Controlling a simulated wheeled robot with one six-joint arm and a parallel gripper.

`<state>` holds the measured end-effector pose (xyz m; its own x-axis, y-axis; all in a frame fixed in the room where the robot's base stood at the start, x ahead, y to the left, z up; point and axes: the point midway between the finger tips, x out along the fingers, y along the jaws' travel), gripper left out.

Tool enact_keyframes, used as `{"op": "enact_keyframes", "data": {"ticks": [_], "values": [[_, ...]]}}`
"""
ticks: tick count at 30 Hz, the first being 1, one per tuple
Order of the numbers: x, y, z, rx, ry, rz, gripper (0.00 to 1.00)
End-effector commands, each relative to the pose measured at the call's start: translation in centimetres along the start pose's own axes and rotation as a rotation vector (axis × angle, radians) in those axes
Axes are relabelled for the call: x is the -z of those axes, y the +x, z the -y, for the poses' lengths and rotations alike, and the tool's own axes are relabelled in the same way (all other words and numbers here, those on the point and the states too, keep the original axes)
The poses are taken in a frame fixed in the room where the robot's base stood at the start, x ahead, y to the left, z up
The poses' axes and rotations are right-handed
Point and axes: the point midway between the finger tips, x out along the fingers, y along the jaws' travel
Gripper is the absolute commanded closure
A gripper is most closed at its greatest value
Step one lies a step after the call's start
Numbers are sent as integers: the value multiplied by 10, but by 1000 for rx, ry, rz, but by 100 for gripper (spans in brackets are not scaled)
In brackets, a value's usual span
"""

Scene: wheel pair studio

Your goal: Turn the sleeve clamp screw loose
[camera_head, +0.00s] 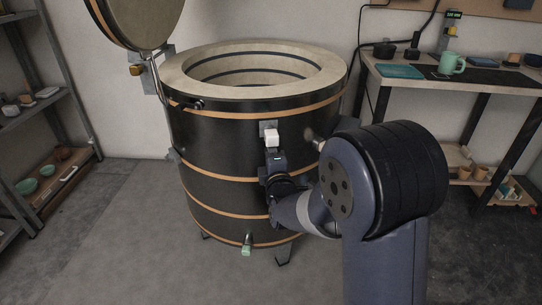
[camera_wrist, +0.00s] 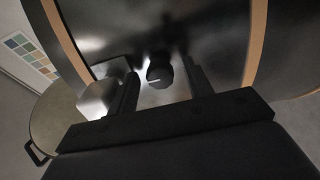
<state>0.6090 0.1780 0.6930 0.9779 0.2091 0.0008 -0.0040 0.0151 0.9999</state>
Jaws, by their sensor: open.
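The sleeve clamp screw appears to be the dark round knob (camera_wrist: 157,77) with a pale line on its face, seen in the wrist view against the dark side of the kiln. My gripper (camera_wrist: 163,73) is open, with one finger on each side of this knob. I cannot tell whether either finger touches it. In the head view my gripper (camera_head: 272,157) is at the kiln's front wall, just below a white block (camera_head: 270,138). The knob cannot be made out there; my gripper seems to hide it. The white block also shows beside the left finger in the wrist view (camera_wrist: 97,97).
The round black kiln (camera_head: 222,145) has copper-coloured bands and an open top, with its lid (camera_head: 145,20) raised. A small pale-green fitting (camera_head: 246,245) sticks out low. Shelves (camera_head: 55,95) stand left, a workbench (camera_head: 385,75) right. The floor at front left is clear.

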Motion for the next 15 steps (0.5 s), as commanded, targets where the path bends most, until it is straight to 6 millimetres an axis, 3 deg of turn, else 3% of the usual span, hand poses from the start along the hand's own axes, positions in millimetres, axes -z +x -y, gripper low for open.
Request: {"op": "enact_keyframes", "data": {"ticks": [7,15], "values": [[0,-10,-1,1,0,0,52],[0,-58,-2,2,0,-1,52]]}}
